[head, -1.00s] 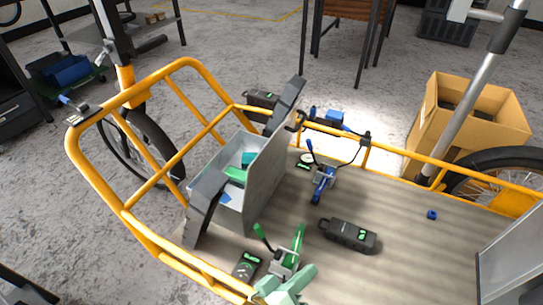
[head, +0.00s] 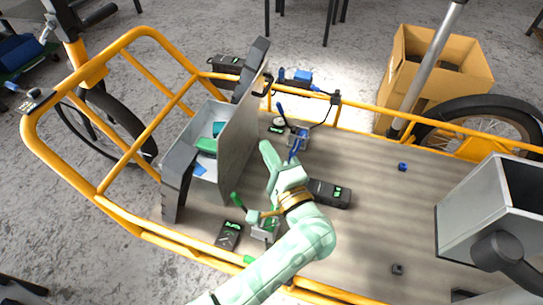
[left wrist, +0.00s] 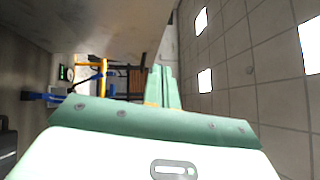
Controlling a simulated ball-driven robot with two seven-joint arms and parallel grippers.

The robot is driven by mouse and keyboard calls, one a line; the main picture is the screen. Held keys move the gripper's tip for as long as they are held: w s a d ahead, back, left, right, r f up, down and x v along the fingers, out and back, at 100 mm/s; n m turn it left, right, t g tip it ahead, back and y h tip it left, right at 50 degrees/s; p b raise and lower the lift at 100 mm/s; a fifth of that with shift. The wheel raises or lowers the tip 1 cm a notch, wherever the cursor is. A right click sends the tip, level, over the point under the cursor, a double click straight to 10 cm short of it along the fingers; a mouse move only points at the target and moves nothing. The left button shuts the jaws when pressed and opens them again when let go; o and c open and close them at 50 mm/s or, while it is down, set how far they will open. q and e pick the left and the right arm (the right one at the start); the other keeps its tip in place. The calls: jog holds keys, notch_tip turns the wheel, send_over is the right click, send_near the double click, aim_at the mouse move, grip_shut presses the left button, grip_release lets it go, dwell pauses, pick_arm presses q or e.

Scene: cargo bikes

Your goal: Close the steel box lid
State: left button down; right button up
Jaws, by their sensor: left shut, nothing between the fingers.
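The steel box (head: 178,156) stands at the left end of the cargo bed, with green and blue items inside. My left gripper (head: 267,150) is just right of the lid, fingers together and empty. I cannot tell whether it touches the lid. In the left wrist view its shut fingers (left wrist: 162,87) point forward, with a grey-brown surface at upper left. My right gripper is not in view.
A green clamp (head: 264,228), a blue clamp (head: 298,140) and a black device (head: 329,193) lie on the wooden bed (head: 370,225). Yellow rails (head: 130,232) surround the bed. A grey container (head: 482,205) stands at right. A cardboard box (head: 405,75) is beyond the rail.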

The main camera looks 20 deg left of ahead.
aim_at(234, 115)
pick_arm(q)
jog(key=w+a, duration=0.1)
jog(key=a, duration=0.1)
jog(key=w+a+b, duration=0.1)
jog(key=a, duration=0.1)
jog(key=w+a+r, duration=0.1)
jog(key=w+a, duration=0.1)
jog(key=a, duration=0.1)
jog(key=shift+w+r+b, duration=0.1)
jog(key=shift+b, duration=0.3)
jog(key=shift+a+r, duration=0.1)
jog(key=shift+a, duration=0.25)
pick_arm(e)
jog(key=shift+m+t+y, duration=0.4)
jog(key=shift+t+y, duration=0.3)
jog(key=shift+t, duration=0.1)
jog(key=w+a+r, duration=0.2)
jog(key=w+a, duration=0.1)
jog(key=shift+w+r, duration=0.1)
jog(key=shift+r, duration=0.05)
